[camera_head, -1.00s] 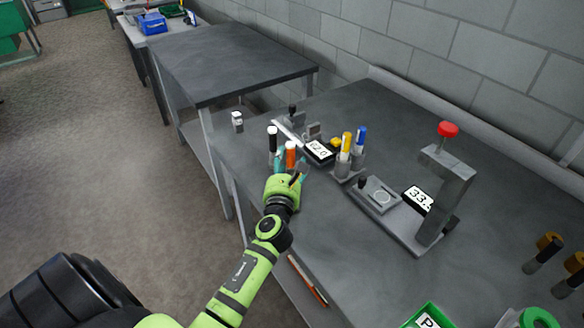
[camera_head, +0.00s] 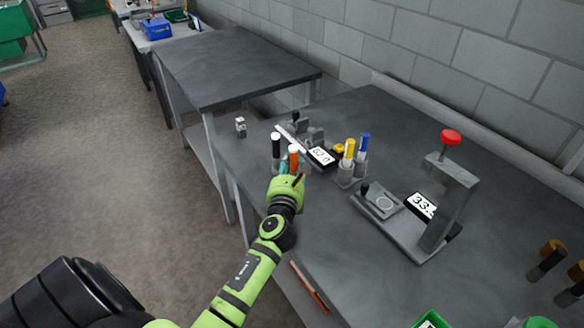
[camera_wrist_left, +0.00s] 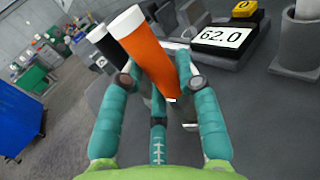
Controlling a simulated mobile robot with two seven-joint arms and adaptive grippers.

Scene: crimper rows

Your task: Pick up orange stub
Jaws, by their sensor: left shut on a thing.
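The orange stub (camera_head: 293,158) has a white top and a long orange body. It stands near the left edge of the grey workbench, just right of a black stub with a white top (camera_head: 276,147). My left gripper (camera_head: 290,167) is shut on the orange stub. In the left wrist view, the teal fingers (camera_wrist_left: 154,72) press on both sides of the orange body (camera_wrist_left: 147,52), which looks tilted there. I cannot tell whether its lower end touches a holder or is clear of it. My right gripper is not in view.
A display reading 62.0 (camera_wrist_left: 222,36) lies close to the right of the stub. A holder (camera_head: 347,173) with yellow and blue stubs and a press with a red knob (camera_head: 450,138) stand farther right.

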